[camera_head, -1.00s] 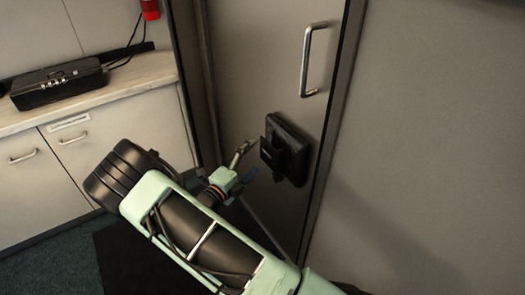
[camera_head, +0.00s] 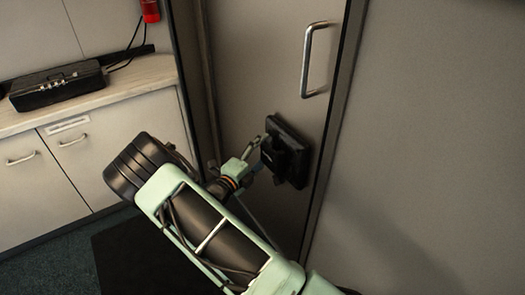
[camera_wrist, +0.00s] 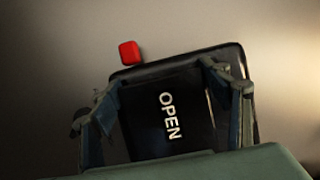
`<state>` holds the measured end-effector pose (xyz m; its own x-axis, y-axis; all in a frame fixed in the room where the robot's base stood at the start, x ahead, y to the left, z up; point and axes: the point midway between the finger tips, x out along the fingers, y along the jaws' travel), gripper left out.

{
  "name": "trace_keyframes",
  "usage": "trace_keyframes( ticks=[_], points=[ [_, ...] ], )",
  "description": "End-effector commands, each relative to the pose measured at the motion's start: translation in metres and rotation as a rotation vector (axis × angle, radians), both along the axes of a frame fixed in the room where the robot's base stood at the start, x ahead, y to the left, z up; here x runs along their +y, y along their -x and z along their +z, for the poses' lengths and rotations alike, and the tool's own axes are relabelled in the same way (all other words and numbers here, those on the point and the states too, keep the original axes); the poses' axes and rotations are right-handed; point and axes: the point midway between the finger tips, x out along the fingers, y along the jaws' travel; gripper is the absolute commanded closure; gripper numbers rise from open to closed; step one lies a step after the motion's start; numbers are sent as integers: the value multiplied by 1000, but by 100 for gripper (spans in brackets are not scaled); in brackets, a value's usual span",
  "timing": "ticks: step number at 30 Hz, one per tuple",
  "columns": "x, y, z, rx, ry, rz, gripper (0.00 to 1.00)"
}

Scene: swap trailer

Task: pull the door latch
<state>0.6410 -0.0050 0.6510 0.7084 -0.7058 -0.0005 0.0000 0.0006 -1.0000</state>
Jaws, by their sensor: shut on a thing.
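The door latch (camera_head: 289,155) is a black box-shaped piece on the grey door (camera_head: 255,70), below a metal bar handle. In the wrist view the latch's black paddle (camera_wrist: 168,118) shows the word "OPEN" and fills the space between my fingers. My gripper (camera_head: 262,150) is at the left side of the latch in the head view. In the wrist view my gripper (camera_wrist: 165,105) has one finger on each side of the paddle and is shut on it. The exact finger contact is partly hidden.
A metal bar handle (camera_head: 316,60) is above the latch. A small red piece (camera_wrist: 130,52) sits beside the latch's top edge. A counter (camera_head: 100,100) with a black box (camera_head: 58,85) stands at left. A bare grey wall (camera_head: 430,130) is at right.

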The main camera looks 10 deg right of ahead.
Motion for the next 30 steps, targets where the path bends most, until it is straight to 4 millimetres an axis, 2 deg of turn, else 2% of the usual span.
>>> trace_keyframes(
  ticks=[1, 8, 14, 20, 24, 30],
  points=[
    [-1, 0, 1, -1, 1, -2, 49],
    [-2, 0, 1, -2, 1, -3, 74],
    [1, 2, 3, -1, 1, -2, 74],
    [12, 11, 5, 1, 3, -2, 73],
    [19, 19, 4, 2, 2, -3, 73],
    [21, 22, -1, 1, 1, -6, 73]
  ],
)
